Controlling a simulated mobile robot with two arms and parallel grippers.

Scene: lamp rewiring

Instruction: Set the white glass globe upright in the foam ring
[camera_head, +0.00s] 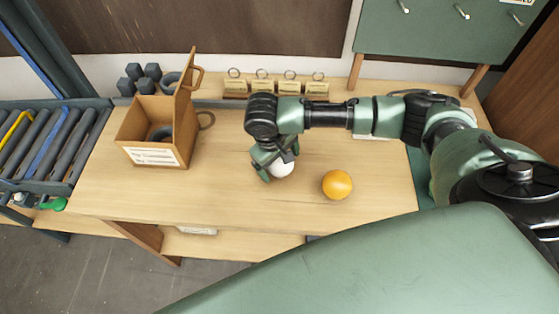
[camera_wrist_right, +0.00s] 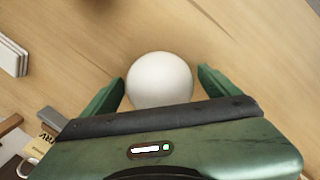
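The white glass globe (camera_head: 283,168) is on or just above the wooden table, partly hidden by my right gripper (camera_head: 272,168). In the right wrist view the globe (camera_wrist_right: 160,80) is between the two green fingers of my right gripper (camera_wrist_right: 161,90). A narrow gap seems to show on each side, so the fingers look open around it. A dark grey ring (camera_head: 160,133) shows inside the wooden box; it may be the foam ring, but I cannot tell for sure. My left gripper is not in view.
An orange ball (camera_head: 337,185) lies on the table right of the globe. The open wooden box (camera_head: 153,152) with a raised lid stands at left. Several tagged ring holders (camera_head: 263,86) line the back. A roller conveyor (camera_head: 50,140) is far left. The table front (camera_head: 220,200) is clear.

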